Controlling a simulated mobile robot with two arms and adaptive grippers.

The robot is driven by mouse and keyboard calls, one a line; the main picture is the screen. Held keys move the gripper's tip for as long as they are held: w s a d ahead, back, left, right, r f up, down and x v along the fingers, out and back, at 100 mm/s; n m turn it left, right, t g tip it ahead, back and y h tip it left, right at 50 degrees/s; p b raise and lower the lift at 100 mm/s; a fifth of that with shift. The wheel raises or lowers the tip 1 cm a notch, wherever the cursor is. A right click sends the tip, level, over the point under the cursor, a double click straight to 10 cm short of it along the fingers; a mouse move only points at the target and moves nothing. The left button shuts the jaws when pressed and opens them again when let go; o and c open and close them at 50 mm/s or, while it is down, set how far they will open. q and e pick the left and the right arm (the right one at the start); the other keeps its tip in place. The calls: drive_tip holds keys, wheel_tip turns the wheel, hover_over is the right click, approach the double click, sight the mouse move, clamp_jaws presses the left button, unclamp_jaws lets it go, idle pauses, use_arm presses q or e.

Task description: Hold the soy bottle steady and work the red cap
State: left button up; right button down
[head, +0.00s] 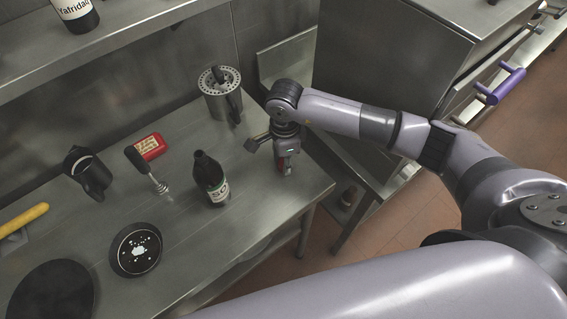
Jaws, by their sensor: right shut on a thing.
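The soy bottle (211,181), dark with a white and green label, stands upright on the steel counter near its right end. Its dark top shows no red cap. My right gripper (283,168) is to the right of the bottle, apart from it, near the counter's right edge. It is shut on a small red thing that looks like the red cap, mostly hidden by the fingers. My left gripper is out of view.
Left of the bottle lie a whisk (142,164), a red box (150,146), a dark jug (88,172) and a black dish (136,249) with white bits. A steel holder (219,95) stands behind. The counter's front right is clear.

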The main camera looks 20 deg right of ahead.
drive_tip(key=shift+r+p, duration=0.3)
drive_tip(key=shift+r, duration=0.2)
wheel_tip(320, 180, up, 4)
drive_tip(key=shift+r+p, duration=0.2)
drive_tip(key=shift+p, duration=1)
